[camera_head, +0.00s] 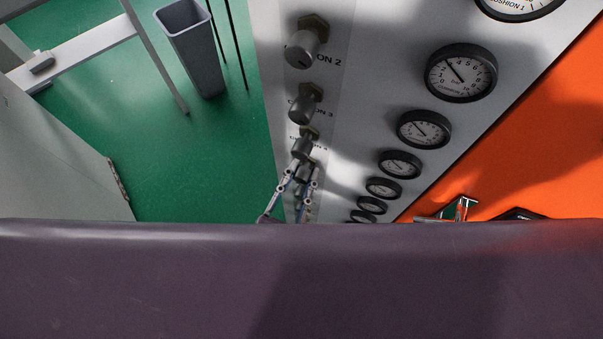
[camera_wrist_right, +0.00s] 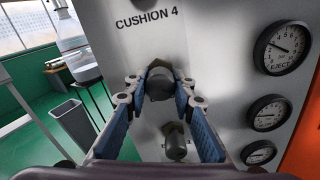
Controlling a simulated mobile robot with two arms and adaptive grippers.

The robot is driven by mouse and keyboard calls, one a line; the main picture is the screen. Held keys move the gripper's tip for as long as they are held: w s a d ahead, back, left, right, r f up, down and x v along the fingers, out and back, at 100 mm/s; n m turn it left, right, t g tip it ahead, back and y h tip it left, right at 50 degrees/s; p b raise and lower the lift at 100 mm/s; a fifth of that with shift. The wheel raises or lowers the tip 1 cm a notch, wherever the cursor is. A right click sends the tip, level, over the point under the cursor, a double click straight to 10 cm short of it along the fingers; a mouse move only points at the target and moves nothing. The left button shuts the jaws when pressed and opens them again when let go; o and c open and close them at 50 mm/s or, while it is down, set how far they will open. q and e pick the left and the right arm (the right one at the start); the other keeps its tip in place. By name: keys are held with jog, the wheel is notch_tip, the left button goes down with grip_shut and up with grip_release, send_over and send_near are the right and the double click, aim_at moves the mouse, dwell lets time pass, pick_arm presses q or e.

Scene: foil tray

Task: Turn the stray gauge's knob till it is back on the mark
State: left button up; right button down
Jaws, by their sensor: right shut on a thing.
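The panel carries a column of dark knobs and a column of round black-rimmed gauges. My right gripper (camera_head: 297,186) is at a lower knob (camera_head: 303,171); in the right wrist view its blue-padded fingers (camera_wrist_right: 160,97) are shut on the sides of this grey knob (camera_wrist_right: 159,84), below the lettering CUSHION 4. A gauge beside it (camera_wrist_right: 283,48), lettered EJECT and partly unreadable, has its needle pointing up-left. In the head view the largest whole gauge (camera_head: 460,73) also points up-left. I cannot make out marks or which gauge is stray. My left gripper is not in view.
Another knob (camera_wrist_right: 176,146) sits just below the held one. Knobs (camera_head: 305,48) and (camera_head: 305,104) project higher on the grey panel (camera_head: 350,115). A grey bin (camera_head: 194,52) stands on the green floor at left. An orange surface (camera_head: 520,130) lies right.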

jog(key=m+b, duration=0.1)
jog(key=m, duration=0.2)
jog(key=shift+f+m+b, duration=0.15)
jog(key=shift+m+b, duration=1.1)
jog(key=shift+m, duration=0.95)
jog(key=c, duration=1.6)
grip_release()
jog(key=shift+v, duration=3.75)
